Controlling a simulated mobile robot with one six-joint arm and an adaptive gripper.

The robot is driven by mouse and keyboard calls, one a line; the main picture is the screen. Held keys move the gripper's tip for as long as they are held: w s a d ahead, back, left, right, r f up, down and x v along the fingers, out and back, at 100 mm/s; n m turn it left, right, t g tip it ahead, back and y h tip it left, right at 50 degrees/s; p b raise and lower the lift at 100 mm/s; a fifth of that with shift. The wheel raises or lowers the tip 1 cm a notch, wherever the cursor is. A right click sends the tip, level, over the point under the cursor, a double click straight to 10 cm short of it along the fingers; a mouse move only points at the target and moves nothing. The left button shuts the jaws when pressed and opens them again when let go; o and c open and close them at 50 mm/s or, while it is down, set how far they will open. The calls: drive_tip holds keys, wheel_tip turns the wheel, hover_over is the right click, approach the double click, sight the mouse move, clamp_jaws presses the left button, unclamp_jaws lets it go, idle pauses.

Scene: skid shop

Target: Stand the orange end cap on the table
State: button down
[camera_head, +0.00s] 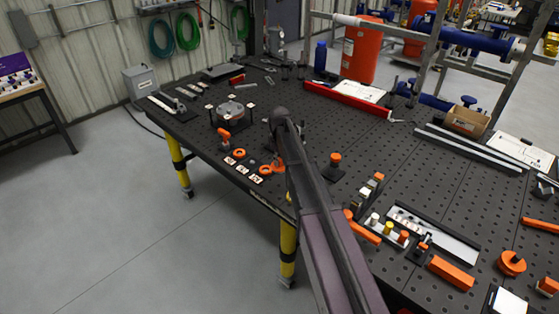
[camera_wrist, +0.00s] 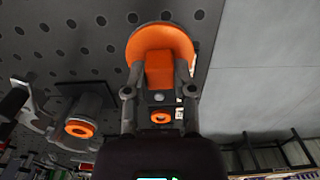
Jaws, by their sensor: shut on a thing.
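The orange end cap (camera_wrist: 163,42), a round disc with a blocky stub, fills the upper middle of the wrist view. My gripper (camera_wrist: 159,88) is shut on the stub, one finger on each side, with the disc beyond the fingertips. The dark perforated table (camera_wrist: 95,45) shows behind the cap, close to the table's edge. I cannot tell whether the cap touches the table. In the head view, my arm hides most of the gripper, and an orange piece that looks like the cap (camera_head: 277,163) shows beside it, over the table (camera_head: 300,107).
Orange rings (camera_head: 239,153) and white cards lie near the table's left edge. A round grey fixture (camera_head: 232,112) stands behind them. To the right are an orange-topped post (camera_head: 335,158), a row of coloured pegs (camera_head: 388,228) and an orange block (camera_head: 451,272). Floor lies left.

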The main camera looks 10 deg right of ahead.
idle(0.3)
drive_tip(key=shift+f+b, duration=0.8)
drive_tip(key=shift+b, duration=0.05)
drive_tip(key=shift+f, duration=0.15)
drive_tip(key=shift+f+b, duration=1.65)
drive_tip(key=shift+b, duration=0.1)
drive_tip(key=shift+f+b, duration=1.9)
drive_tip(key=shift+b, duration=0.05)
idle(0.8)
drive_tip(key=shift+c, duration=1.8)
unclamp_jaws()
drive_tip(key=shift+o, duration=1.2)
